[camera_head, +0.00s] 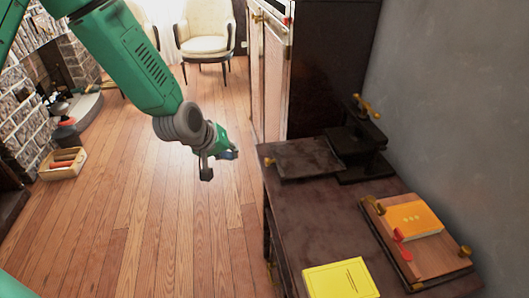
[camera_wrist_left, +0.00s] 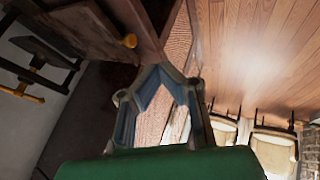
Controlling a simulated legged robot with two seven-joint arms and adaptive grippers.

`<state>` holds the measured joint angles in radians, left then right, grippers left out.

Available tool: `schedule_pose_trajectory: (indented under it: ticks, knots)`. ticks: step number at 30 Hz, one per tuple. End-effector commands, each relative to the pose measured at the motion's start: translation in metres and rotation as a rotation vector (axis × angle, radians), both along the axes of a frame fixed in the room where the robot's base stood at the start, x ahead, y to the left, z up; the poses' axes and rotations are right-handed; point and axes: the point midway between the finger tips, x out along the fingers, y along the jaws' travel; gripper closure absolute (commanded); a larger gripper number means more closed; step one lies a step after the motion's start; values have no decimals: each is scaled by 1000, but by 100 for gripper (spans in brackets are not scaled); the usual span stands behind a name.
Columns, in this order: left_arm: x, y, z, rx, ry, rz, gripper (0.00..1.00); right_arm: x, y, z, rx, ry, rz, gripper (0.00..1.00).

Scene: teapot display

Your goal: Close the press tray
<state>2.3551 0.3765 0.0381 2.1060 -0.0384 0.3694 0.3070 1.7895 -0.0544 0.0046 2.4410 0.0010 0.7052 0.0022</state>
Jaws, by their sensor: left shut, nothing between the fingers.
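The press (camera_head: 355,140) is dark, with a brass handle on top, and stands at the back of the brown cabinet top against the wall. Its flat dark tray (camera_head: 306,158) sticks out to the left, with a small brass knob at its left end. In the left wrist view the tray (camera_wrist_left: 88,28) and its brass knob (camera_wrist_left: 129,41) show at the upper left, and the press (camera_wrist_left: 38,62) lies at the far left. My left gripper (camera_head: 222,165) is shut and empty, left of the tray and apart from it. Its fingers (camera_wrist_left: 161,72) meet in the left wrist view. My right gripper is out of view.
A wooden board (camera_head: 440,255) with brass knobs holds an orange book (camera_head: 411,220) on the cabinet top (camera_head: 325,225). A yellow book (camera_head: 341,279) lies in front. A tall dark cabinet (camera_head: 330,65) stands behind. The wooden floor at left is mostly clear.

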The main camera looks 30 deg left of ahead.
Motion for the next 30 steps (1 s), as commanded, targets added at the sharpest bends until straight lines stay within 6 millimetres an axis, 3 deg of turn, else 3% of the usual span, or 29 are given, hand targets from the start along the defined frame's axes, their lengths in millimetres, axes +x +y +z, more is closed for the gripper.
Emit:
schedule_pose_trajectory:
  ticks: [15, 21, 30]
  knots:
    - [58, -10, -84, 0, 5, -3, 100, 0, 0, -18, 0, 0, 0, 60]
    - [77, -32, -80, 2, 3, -5, 100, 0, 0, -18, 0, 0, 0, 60]
    - [84, -41, -79, 0, 5, -2, 100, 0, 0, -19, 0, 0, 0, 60]
